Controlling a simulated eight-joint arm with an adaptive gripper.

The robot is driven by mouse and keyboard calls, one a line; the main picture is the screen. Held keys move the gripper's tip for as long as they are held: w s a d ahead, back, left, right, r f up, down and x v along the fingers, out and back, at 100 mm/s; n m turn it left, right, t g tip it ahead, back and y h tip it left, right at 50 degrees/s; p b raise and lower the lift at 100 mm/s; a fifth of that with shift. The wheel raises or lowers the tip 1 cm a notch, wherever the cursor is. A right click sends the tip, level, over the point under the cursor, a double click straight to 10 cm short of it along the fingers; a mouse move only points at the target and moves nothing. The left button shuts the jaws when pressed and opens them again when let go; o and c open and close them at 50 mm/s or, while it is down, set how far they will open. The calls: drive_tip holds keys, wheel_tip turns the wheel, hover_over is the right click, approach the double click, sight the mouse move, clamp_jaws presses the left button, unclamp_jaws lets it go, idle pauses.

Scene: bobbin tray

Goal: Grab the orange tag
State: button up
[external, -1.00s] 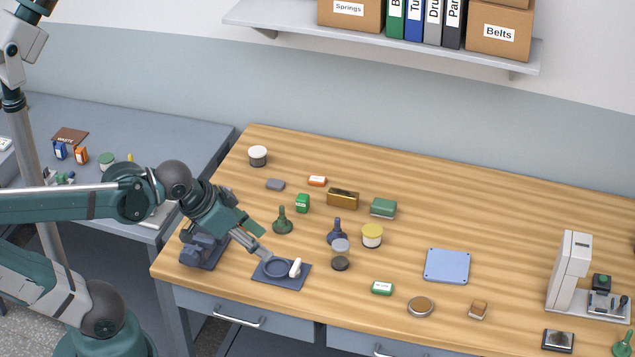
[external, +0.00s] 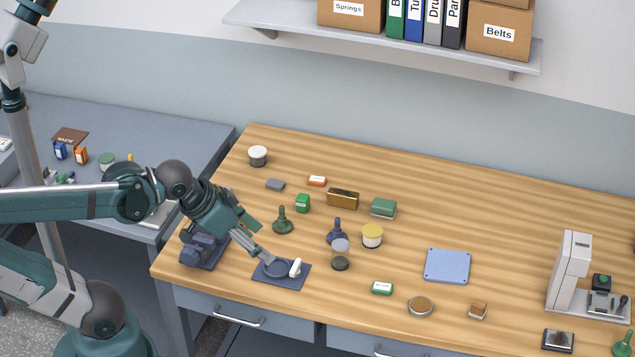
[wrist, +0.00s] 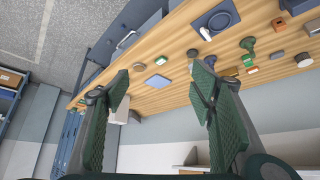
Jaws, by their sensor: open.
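The orange tag (external: 317,181) is a small flat orange block with a white label. It lies on the wooden table towards the back left in the external view, apart from its neighbours. It appears as a small orange patch in the wrist view (wrist: 253,70), right of my fingers. My gripper (external: 262,245) is open and empty, close above the dark blue tray at the table's front left. It is well in front of the tag and to its left. In the wrist view the fingers (wrist: 160,82) are spread wide with nothing between them.
A green box (external: 302,203), a brass block (external: 342,198) and a grey piece (external: 275,184) lie around the tag. A green stamp (external: 283,222) stands between my gripper and the tag. The dark blue tray (external: 298,281) is below my gripper. The table's back right is clear.

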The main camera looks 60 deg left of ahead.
drive_tip(key=w+a+r+m+g, duration=0.1)
drive_tip(key=w+a+r+m, duration=0.2)
drive_tip(key=w, duration=0.4)
drive_tip(key=w+a+r+m+g, duration=0.1)
drive_tip(key=w+a+r+m, duration=0.15)
drive_tip(key=w+a, duration=0.35)
drive_tip(key=m+g, duration=0.5)
drive_tip(key=m, duration=1)
hover_over(317, 179)
drive_tip(key=shift+f+b, duration=0.35)
drive_tip(key=shift+f, duration=13.8)
drive_tip(key=shift+f, duration=0.1)
drive_tip(key=shift+f, duration=1.2)
drive_tip(key=shift+f, duration=0.1)
